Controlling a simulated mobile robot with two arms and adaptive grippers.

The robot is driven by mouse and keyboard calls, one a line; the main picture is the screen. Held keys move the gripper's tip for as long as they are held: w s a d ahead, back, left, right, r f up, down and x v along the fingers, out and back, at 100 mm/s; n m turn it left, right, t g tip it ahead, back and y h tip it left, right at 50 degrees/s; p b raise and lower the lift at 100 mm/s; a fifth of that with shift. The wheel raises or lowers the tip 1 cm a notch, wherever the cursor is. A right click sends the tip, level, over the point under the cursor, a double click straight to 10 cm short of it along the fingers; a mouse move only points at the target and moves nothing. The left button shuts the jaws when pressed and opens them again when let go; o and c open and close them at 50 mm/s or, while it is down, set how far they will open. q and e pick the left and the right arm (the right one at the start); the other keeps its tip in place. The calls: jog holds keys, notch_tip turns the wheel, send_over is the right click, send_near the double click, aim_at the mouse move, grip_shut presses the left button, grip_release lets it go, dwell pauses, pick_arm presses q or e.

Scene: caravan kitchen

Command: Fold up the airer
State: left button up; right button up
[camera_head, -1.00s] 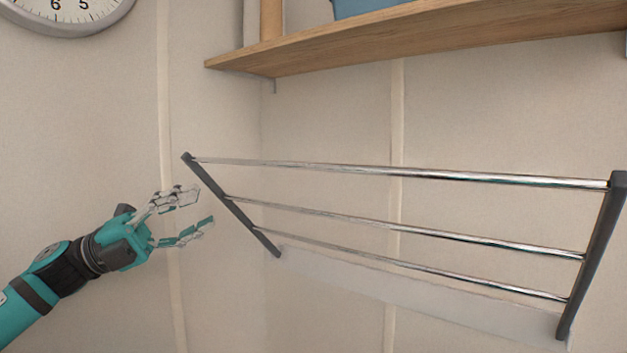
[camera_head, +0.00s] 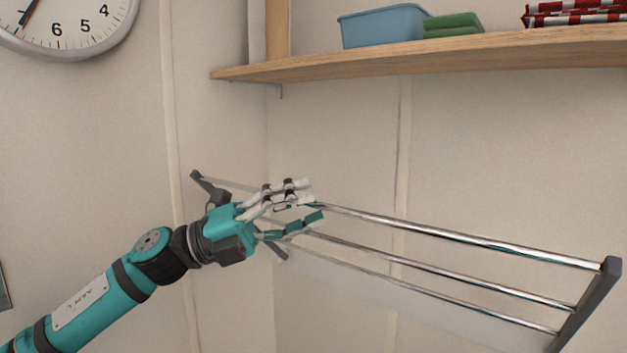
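The airer (camera_head: 460,242) is a wall-mounted rack with chrome bars between two dark grey side arms. It stands folded out from the wall, its bars sloping down to the right. My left gripper (camera_head: 312,204) is in front of the left part of the airer, with its fingers pointing right and spread apart near the top bar. It hides part of the bars and of the left side arm (camera_head: 200,180). I cannot tell whether the fingers touch a bar. My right gripper is not in view.
A wooden shelf (camera_head: 330,72) is on the wall above the airer, carrying a blue tub (camera_head: 382,26), green folded items (camera_head: 452,24) and red-and-white striped items (camera_head: 580,14). A round clock (camera_head: 65,25) hangs at upper left. The wall between shelf and airer is clear.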

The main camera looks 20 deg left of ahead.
pick_arm(q)
jog(key=shift+p+x, duration=0.3)
jog(key=shift+x, duration=0.7)
jog(key=shift+s, duration=0.1)
grip_shut()
